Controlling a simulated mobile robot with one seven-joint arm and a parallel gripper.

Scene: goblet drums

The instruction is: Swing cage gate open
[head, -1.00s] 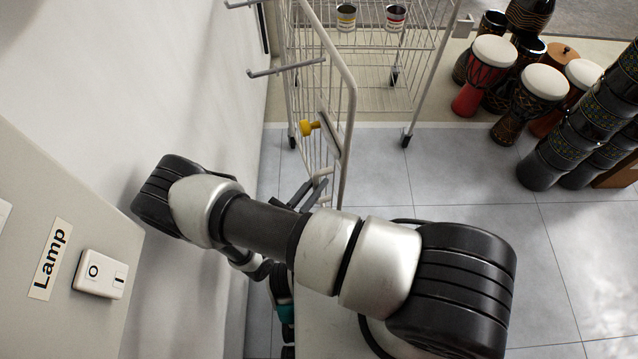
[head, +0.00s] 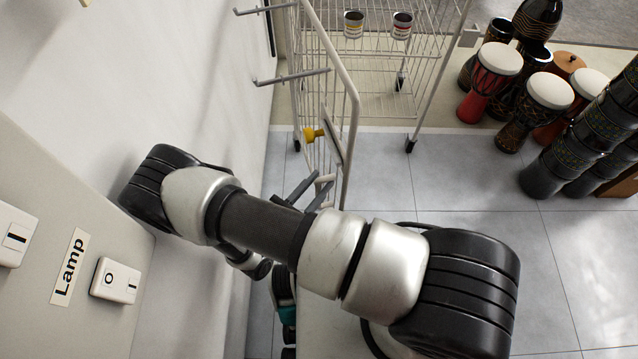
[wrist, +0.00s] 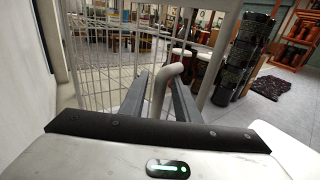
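The cage gate (head: 357,115) is a white wire panel in a tubular frame, seen nearly edge-on in the head view. It carries a flat plate with a yellow knob (head: 313,134). A pale bent handle (head: 326,179) is low on the gate; it also shows in the wrist view (wrist: 162,88). My gripper (head: 318,180) is at the handle. In the wrist view my gripper (wrist: 158,80) is open, with the handle between its two dark fingers and a gap at the left finger. Contact with the right finger is unclear.
The wire cage (head: 432,60) stands behind, with two cans (head: 353,24) inside. Hook rods (head: 290,77) stick out near the left wall. A lamp switch (head: 115,280) is on the panel at lower left. Goblet drums (head: 550,90) stand at upper right. Tiled floor right of the gate is clear.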

